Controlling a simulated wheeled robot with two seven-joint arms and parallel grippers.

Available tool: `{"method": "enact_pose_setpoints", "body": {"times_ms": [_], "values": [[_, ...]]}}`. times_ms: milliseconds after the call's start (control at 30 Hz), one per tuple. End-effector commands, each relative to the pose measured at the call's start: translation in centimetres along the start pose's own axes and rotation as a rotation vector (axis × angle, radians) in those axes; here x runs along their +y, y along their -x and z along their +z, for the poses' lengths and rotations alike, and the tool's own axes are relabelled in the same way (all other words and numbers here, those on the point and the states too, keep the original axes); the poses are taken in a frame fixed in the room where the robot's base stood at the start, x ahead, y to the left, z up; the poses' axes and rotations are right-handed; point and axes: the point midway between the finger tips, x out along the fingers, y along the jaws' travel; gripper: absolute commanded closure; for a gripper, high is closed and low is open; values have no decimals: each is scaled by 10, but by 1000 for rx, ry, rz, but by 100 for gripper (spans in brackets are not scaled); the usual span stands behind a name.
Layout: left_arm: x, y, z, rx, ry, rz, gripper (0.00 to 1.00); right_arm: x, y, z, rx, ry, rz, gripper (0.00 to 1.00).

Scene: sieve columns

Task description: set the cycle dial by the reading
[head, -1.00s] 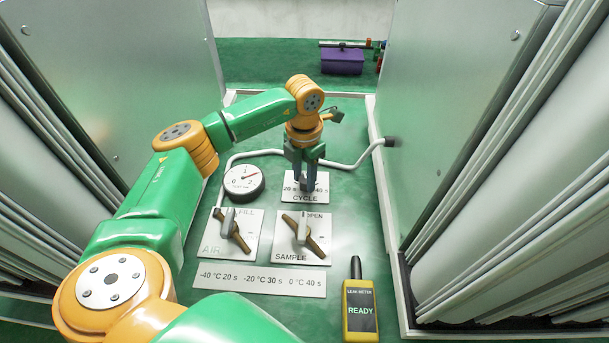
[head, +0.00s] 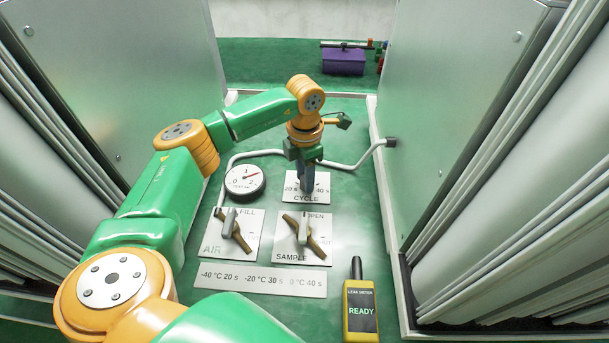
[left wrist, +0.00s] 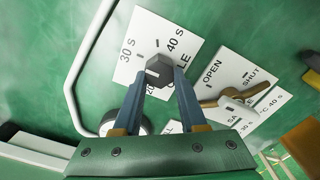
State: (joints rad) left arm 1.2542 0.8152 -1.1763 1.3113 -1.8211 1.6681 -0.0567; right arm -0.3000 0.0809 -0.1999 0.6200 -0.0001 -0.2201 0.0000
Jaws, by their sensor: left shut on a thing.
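The cycle dial is a dark knob on a white plate (head: 324,196) marked CYCLE, with 20 s at left and 40 s at right in the head view. In the left wrist view the knob (left wrist: 159,70) sits between the fingertips of my left gripper (left wrist: 161,78), with 30 s and 40 s readable beside it. My left gripper (head: 307,187) points down and is shut on the knob, hiding most of it in the head view. A strip (head: 262,291) reads -40 °C 20 s, -20 °C 30 s, 0 °C 40 s. My right gripper is out of view.
A round gauge (head: 245,183) has its red needle up and right, between 1 and 2. AIR (head: 216,222) and SAMPLE (head: 284,244) plates carry bronze-handled valves. A yellow leak meter (head: 361,312) reads READY. A pale hose (head: 345,165) curves behind; tall panels flank both sides.

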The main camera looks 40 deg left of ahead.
Motion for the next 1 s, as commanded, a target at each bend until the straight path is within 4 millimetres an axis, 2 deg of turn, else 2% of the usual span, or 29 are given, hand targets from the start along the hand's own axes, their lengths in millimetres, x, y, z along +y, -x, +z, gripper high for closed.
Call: {"method": "enact_pose_setpoints", "body": {"times_ms": [100, 133, 200, 233, 533, 800, 900, 1000], "values": [[0, 2, 2, -8, 1, 2, 100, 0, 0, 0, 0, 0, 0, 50], [0, 2, 2, -8, 1, 2, 51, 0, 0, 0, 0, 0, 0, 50], [0, 1, 2, -7, 1, 2, 32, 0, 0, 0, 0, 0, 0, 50], [0, 1, 1, -6, 1, 2, 29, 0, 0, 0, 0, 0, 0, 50], [0, 3, 1, -3, 1, 1, 29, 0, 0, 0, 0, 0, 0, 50], [0, 56, 2, -8, 0, 2, 29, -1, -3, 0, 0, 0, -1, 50], [0, 68, 2, -6, 1, 1, 29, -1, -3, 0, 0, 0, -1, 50], [0, 72, 1, -4, 1, 1, 29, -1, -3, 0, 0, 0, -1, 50]]}}
